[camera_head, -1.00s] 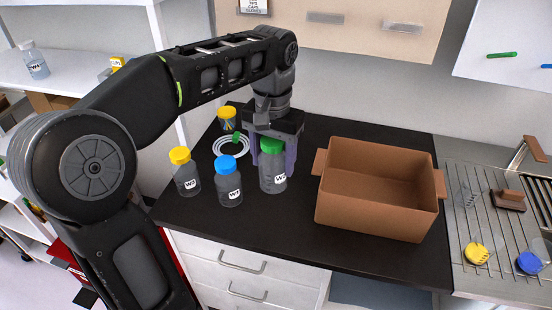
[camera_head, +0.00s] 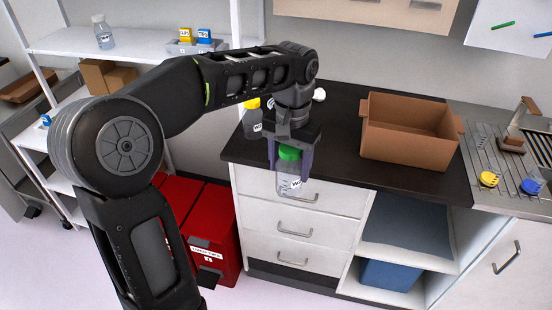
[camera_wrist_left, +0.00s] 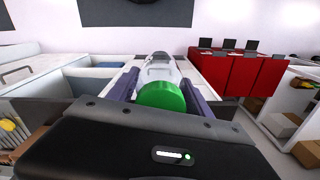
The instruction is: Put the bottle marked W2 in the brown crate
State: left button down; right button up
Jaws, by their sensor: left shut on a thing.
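My left gripper (camera_head: 291,172) is shut on a clear bottle with a green cap (camera_head: 290,183). The bottle hangs about upright in front of the counter's front edge, before the white drawers. Its label starts with W; the second character is too small to read surely. In the left wrist view the green cap (camera_wrist_left: 161,96) sits between the two purple fingers. The brown crate (camera_head: 400,148) stands open on the black counter, right of and behind the held bottle. Its visible inside looks empty. My right gripper is not in view.
A yellow-capped bottle (camera_head: 252,122) stands on the counter left of my gripper, partly hidden by my arm. The black counter (camera_head: 350,165) has free room before the crate. A metal rack (camera_head: 500,165) lies right of it. Red bins (camera_head: 205,215) stand on the floor at left.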

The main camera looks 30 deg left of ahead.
pick_arm(q)
jog(key=w+d+f+m, duration=0.1)
jog(key=w+d+f, duration=0.5)
jog(key=d+f, duration=0.4)
jog(key=shift+w+f, duration=0.3)
jog(key=shift+f, duration=0.5)
